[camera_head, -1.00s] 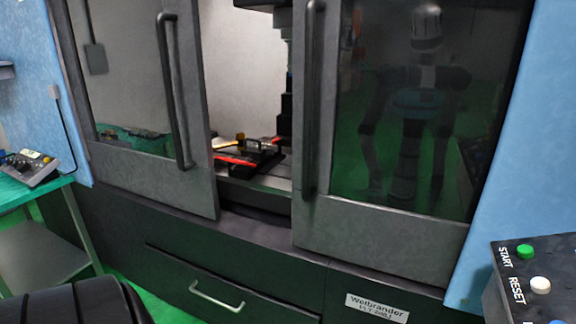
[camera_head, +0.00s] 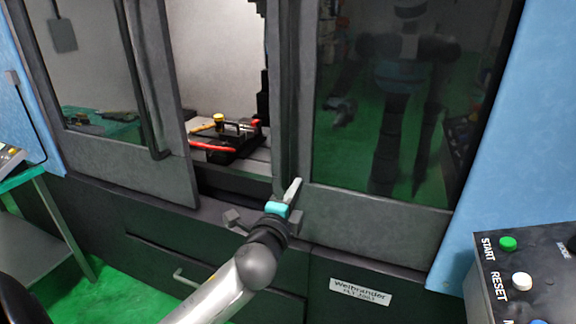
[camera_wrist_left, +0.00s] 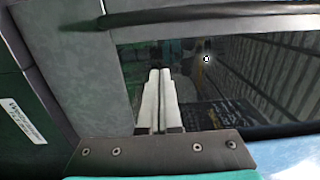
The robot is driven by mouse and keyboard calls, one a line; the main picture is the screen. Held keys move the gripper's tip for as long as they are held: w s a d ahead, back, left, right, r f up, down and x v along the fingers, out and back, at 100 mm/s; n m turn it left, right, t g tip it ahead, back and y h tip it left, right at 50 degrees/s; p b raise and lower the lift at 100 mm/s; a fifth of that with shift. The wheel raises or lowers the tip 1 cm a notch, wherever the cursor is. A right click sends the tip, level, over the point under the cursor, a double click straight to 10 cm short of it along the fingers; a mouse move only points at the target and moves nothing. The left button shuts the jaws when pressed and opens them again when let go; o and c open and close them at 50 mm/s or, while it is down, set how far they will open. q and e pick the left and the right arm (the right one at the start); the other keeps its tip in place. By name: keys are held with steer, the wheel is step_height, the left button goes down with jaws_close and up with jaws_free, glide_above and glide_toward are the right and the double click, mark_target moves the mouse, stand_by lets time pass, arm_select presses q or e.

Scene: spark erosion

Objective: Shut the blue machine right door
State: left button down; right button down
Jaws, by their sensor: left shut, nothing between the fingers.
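The blue machine's right door (camera_head: 385,222) has a grey frame and a dark glass panel that mirrors my body. Its vertical dark handle (camera_head: 287,90) is near its left edge. A gap to the left door (camera_head: 150,185) shows the machine's inside. My left gripper (camera_head: 292,191) is shut and empty, in front of the right door's lower left corner, near the handle's lower end. In the left wrist view its two pale fingers (camera_wrist_left: 158,98) lie together over the dark glass, with the handle bar (camera_wrist_left: 200,15) beyond. I cannot tell whether they touch the door.
A black fixture with red and yellow parts (camera_head: 222,138) sits inside the machine. A control panel with START and RESET buttons (camera_head: 508,265) stands at the lower right. A green-topped table (camera_head: 22,178) is at the left. A drawer handle (camera_head: 195,281) is below the doors.

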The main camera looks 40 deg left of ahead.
arm_select(q)
steer(key=w+a, duration=0.6)
steer(key=w, duration=0.1)
steer(key=shift+w+a, duration=0.15)
steer(key=shift+w, duration=0.15)
arm_select(e)
steer(key=shift+s, duration=0.1)
